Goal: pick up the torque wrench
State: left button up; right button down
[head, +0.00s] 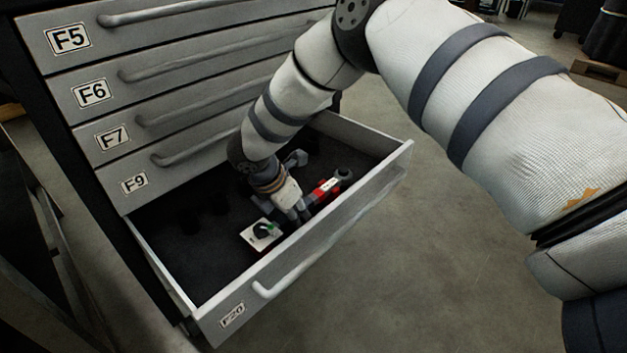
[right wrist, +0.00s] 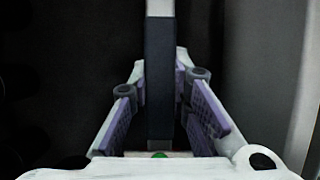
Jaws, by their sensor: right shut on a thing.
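The torque wrench (head: 326,188) is a long tool with a red section and a dark round end in the open drawer, seen in the head view. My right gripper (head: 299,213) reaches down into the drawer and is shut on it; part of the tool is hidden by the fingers. In the right wrist view, a dark bar with a light upper part, the torque wrench (right wrist: 160,75), stands between the purple-padded fingers of the right gripper (right wrist: 164,98). Whether it is clear of the drawer floor I cannot tell. My left gripper is not in view.
The open drawer (head: 375,168) has light walls, a dark floor and a front handle (head: 300,280). Closed drawers (head: 195,50) rise behind. Bare floor lies to the right.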

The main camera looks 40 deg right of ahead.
jog(key=shift+r, duration=0.15)
notch_tip(320, 180, up, 10)
jog(key=shift+f+p, duration=0.1)
jog(key=shift+p, duration=1.15)
jog(key=c, duration=2.3)
grip_release()
grip_shut()
